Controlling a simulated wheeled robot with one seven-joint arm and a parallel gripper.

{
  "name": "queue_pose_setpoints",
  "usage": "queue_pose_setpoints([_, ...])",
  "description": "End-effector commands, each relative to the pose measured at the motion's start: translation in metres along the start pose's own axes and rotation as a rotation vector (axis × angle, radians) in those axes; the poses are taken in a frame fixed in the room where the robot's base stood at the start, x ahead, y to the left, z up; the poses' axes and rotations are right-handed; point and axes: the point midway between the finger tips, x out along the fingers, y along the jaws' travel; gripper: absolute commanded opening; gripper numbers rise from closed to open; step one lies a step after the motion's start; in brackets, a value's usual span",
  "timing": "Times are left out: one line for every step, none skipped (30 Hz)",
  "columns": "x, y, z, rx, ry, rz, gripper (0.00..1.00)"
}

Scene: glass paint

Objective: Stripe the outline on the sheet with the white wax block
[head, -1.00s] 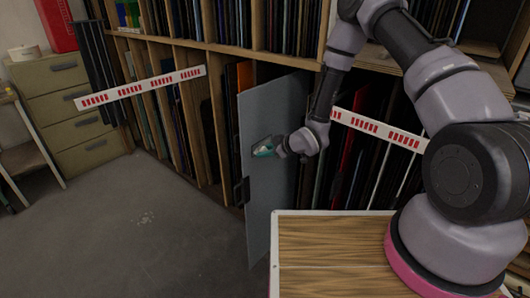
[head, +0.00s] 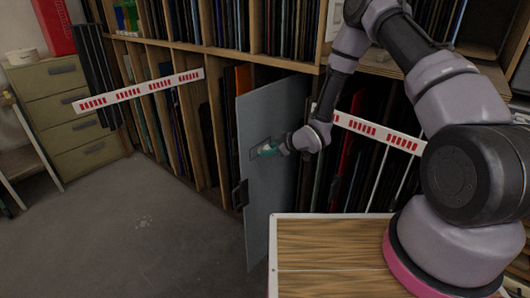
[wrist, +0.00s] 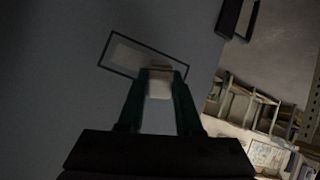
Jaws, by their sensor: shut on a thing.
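The sheet (head: 268,195) is a flat grey-blue panel standing upright in front of the rack. A dark rectangular outline (head: 252,155) is drawn on it; in the wrist view the outline (wrist: 150,46) lies tilted. A paler patch (wrist: 128,52) fills part of its left side. My gripper (head: 268,149) is at the sheet, over the outline's right part. In the wrist view my gripper (wrist: 160,84) is shut on the white wax block (wrist: 159,88). The block's far end overlaps the outline's right part; whether it touches the sheet I cannot tell.
A black handle (head: 240,194) sits on the sheet's left edge. Wooden racks (head: 190,120) of panels stand behind, with red-marked white strips (head: 140,90) across them. A wooden-topped surface (head: 330,245) is in front. The floor (head: 130,230) at left is clear.

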Motion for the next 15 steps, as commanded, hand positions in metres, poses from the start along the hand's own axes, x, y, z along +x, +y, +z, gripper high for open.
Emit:
queue_pose_setpoints([0.0, 0.001, 0.0, 0.0, 0.0, 0.0, 0.0])
queue_pose_setpoints([0.0, 0.003, 0.001, 0.0, 0.0, 0.001, 0.0])
queue_pose_setpoints([0.0, 0.005, 0.002, 0.0, 0.001, 0.001, 0.0])
queue_pose_setpoints([0.0, 0.008, 0.002, 0.0, 0.0, 0.002, 0.0])
queue_pose_setpoints([0.0, 0.011, 0.003, 0.001, 0.0, 0.003, 0.0])
queue_pose_setpoints([0.001, 0.014, 0.004, 0.0, 0.0, 0.002, 0.0])
queue_pose_setpoints([0.001, 0.016, 0.005, 0.0, 0.0, 0.002, 0.0])
queue_pose_setpoints([0.001, 0.019, 0.006, 0.0, 0.0, 0.002, 0.0])
queue_pose_setpoints([0.001, 0.022, 0.007, 0.001, 0.0, 0.002, 0.0])
queue_pose_setpoints([0.001, 0.025, 0.008, 0.001, 0.0, 0.002, 0.0])
queue_pose_setpoints([0.001, 0.027, 0.008, 0.001, 0.0, 0.002, 0.0])
queue_pose_setpoints([0.002, 0.03, 0.009, 0.001, 0.0, 0.002, 0.0])
queue_pose_setpoints([0.002, 0.031, 0.01, 0.001, 0.0, 0.002, 0.0])
queue_pose_setpoints([0.002, 0.032, 0.01, 0.0, 0.0, 0.001, 0.0])
queue_pose_setpoints([0.002, 0.033, 0.01, -0.001, 0.001, 0.0, 0.0])
